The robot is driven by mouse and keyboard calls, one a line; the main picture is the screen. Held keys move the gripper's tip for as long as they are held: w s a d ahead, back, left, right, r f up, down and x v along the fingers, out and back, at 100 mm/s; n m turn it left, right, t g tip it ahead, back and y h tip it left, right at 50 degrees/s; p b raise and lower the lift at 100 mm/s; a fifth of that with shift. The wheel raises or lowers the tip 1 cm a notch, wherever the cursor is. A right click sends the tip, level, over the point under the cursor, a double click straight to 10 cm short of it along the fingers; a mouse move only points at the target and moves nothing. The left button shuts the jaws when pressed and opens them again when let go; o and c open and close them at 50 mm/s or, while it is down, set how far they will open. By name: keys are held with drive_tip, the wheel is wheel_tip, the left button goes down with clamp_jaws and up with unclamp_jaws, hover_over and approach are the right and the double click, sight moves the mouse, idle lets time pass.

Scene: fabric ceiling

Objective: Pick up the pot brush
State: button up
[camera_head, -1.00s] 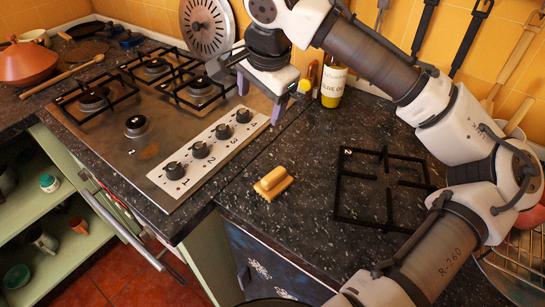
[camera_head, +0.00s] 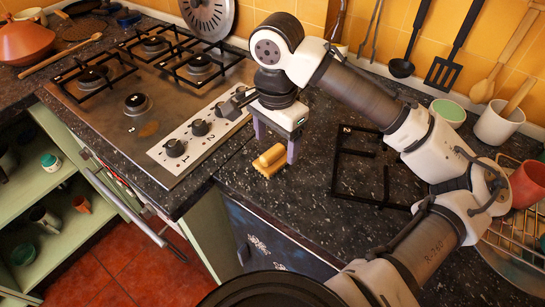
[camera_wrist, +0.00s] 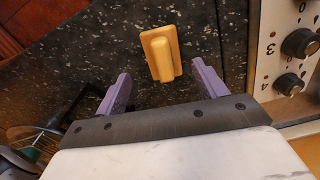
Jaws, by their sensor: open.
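The pot brush (camera_head: 269,161) is a small yellow-tan block with a raised grip and bristles below. It lies on the dark speckled counter to the right of the stove's knob panel. My gripper (camera_head: 275,150) is above and just behind it, pointing down, with its two purple fingers apart. In the wrist view the brush (camera_wrist: 161,53) lies ahead of the fingertips, between their lines. My gripper (camera_wrist: 162,85) is open and empty there, and neither finger touches the brush.
The gas stove (camera_head: 120,122) with knobs is close on the left. A black pan grate (camera_head: 345,181) lies on the counter to the right. Cups (camera_head: 497,124) and a wire rack (camera_head: 513,225) stand farther right. The counter's front edge is near the brush.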

sight(272, 151)
drive_tip(key=shift+a+f+p, duration=0.15)
drive_tip(key=shift+a+f, duration=0.05)
drive_tip(key=shift+f, duration=0.95)
drive_tip(key=shift+a+f+p, duration=0.15)
drive_tip(key=shift+f, duration=1)
drive_tip(key=c, duration=1.1)
drive_tip(key=shift+r, duration=0.1)
wheel_tip(272, 151, up, 20)
drive_tip(key=shift+f, duration=0.1)
drive_tip(key=o, duration=0.5)
drive_tip(key=shift+c, duration=0.2)
drive_tip(key=c, duration=0.3)
